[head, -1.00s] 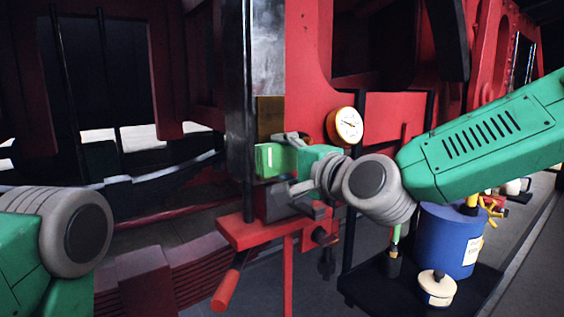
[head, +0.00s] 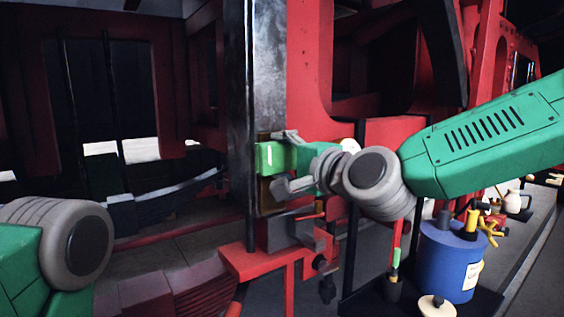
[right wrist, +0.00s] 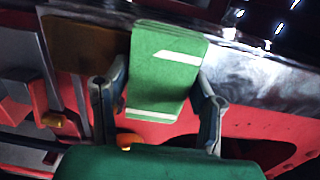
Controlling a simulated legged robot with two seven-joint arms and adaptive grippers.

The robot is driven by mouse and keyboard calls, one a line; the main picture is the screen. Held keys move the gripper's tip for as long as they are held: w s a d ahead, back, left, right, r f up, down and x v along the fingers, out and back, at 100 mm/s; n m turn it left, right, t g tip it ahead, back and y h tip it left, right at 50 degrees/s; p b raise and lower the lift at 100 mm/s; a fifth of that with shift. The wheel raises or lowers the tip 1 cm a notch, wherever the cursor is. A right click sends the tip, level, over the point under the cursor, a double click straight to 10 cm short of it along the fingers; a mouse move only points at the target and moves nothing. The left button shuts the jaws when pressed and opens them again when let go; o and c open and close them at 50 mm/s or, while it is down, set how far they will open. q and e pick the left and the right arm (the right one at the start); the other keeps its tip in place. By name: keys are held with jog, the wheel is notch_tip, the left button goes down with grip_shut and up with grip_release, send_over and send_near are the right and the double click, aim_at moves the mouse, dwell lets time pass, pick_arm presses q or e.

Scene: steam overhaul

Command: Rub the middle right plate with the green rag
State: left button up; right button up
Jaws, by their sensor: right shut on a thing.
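The green rag (head: 275,157) is folded, with a pale stripe, and held by my right gripper (head: 287,161). It also shows between the two fingers in the right wrist view (right wrist: 168,75). Behind it on the dark upright is a brown plate (head: 268,193), partly hidden by the rag and fingers; its brown face shows in the right wrist view (right wrist: 88,45). Above it is a mottled grey metal plate (head: 268,70). The rag overlaps the brown plate in the head view; I cannot tell whether they touch. My left gripper is out of view; only my left arm shows.
A red stand with a grey vise (head: 288,232) is just below my right gripper. A blue drum (head: 450,262) and a cream pot (head: 437,306) stand on a dark tray at lower right. The gauge (head: 350,146) is mostly hidden behind my right wrist.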

jog(key=shift+w+r+p, duration=0.15)
jog(key=shift+r+p, duration=0.4)
jog(key=shift+r, duration=0.25)
jog(key=shift+a+r+p, duration=0.1)
jog(key=shift+r+p, duration=0.6)
jog(key=shift+r, duration=0.45)
jog(key=shift+w+f, duration=0.1)
jog(key=b, duration=0.4)
send_over(272, 211)
jog(key=s+d, duration=0.2)
jog(key=shift+w+a+f, duration=0.1)
jog(key=shift+w+f, duration=0.05)
jog(key=shift+f, duration=0.9)
jog(key=shift+w+f, duration=0.1)
jog(key=shift+f, duration=0.9)
notch_tip(272, 211, down, 12)
jog(key=b, duration=0.9)
jog(key=shift+r, duration=0.25)
